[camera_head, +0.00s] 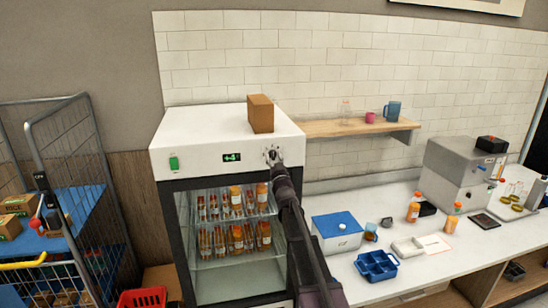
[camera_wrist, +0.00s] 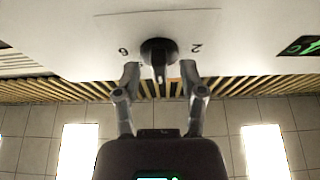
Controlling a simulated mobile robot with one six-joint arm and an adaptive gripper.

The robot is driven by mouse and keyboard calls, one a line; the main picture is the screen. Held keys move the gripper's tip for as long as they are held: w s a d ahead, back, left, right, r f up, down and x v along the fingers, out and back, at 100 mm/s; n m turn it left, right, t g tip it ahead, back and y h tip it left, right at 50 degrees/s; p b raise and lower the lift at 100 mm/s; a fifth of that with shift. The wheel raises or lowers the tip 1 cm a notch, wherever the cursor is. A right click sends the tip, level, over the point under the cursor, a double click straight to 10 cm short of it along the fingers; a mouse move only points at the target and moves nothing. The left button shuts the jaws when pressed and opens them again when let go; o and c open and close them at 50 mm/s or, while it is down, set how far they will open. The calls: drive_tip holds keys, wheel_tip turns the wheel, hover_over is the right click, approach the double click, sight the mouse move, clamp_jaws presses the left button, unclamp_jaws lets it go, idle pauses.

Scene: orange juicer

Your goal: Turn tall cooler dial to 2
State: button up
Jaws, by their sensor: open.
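The tall cooler (camera_head: 205,134) is a white-topped cabinet with a glass door showing bottles inside. Its dial (camera_head: 271,154) is on the right of the front panel, partly hidden by my arm. In the wrist view the dial (camera_wrist: 158,48) is a black knob with a ridge pointing down in the picture. The view looks inverted, with a mark like a 2 to the right of the knob and another numeral to the left. My gripper (camera_wrist: 160,68) is open, its fingers on either side of the ridge. I cannot tell whether they touch it.
A green display (camera_head: 231,157) and a green switch (camera_head: 174,163) are on the same panel. A cardboard box (camera_head: 260,114) stands on the cooler. A counter with a blue-lidded box (camera_head: 337,232) and a blue tray (camera_head: 376,266) is to the right; a wire cart (camera_head: 75,150) is left.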

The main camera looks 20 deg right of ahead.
clamp_jaws()
drive_tip(key=shift+n+y, duration=0.4)
drive_tip(key=shift+n, duration=0.2)
drive_tip(key=n+y, duration=0.1)
drive_tip(key=n, duration=0.2)
drive_tip(key=n+y+p, duration=0.1)
drive_tip(key=n, duration=0.1)
drive_tip(key=shift+d+r+n+y, duration=0.1)
drive_tip(key=shift+r+n+y, duration=0.05)
drive_tip(key=shift+n+y, duration=0.25)
drive_tip(key=n+g+y+p, duration=0.1)
drive_tip(key=n, duration=0.2)
drive_tip(key=n+g+y, duration=0.1)
drive_tip(key=n, duration=0.2)
drive_tip(key=shift+w+r+y+p, duration=0.1)
drive_tip(key=shift+y+p, duration=0.2)
drive_tip(key=shift+p, duration=0.05)
drive_tip(key=n+g+p, duration=0.1)
drive_tip(key=n, duration=0.2)
drive_tip(key=n+g+y+p, duration=0.1)
drive_tip(key=n+p, duration=0.1)
drive_tip(key=n, duration=0.1)
drive_tip(key=shift+n+g+p, duration=0.7)
drive_tip(key=shift+n+p, duration=0.15)
drive_tip(key=shift+n, duration=0.85)
